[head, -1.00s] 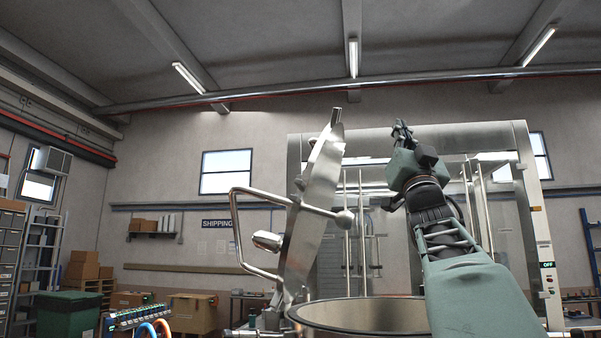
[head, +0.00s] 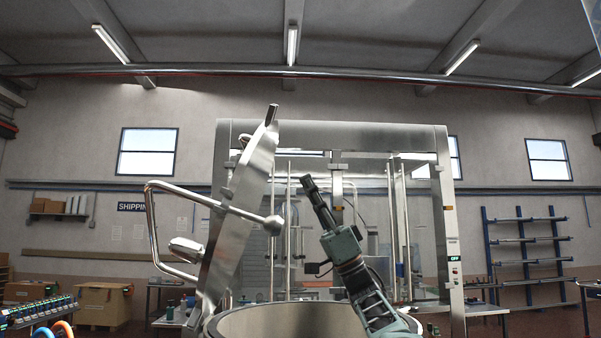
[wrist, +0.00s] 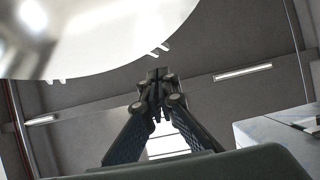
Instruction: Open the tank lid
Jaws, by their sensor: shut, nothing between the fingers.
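The tank lid (head: 240,215) stands raised and nearly upright on the left of the tank, leaning slightly right at its top. Its bent bar handle (head: 152,220) sticks out to the left. The round tank (head: 285,322) is uncovered, with its rim at the bottom of the head view. My gripper (head: 308,183) is shut and empty, pointing up, to the right of the lid and apart from it. In the wrist view my gripper (wrist: 157,78) has its fingertips together, and the lid's shiny underside (wrist: 100,35) fills the upper left.
A steel-framed machine (head: 443,200) with clear panels stands behind the tank. Blue shelving (head: 525,255) is at the far right. Cardboard boxes (head: 103,303) and a row of connectors with hoses (head: 38,312) are at the lower left. Open air surrounds my gripper.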

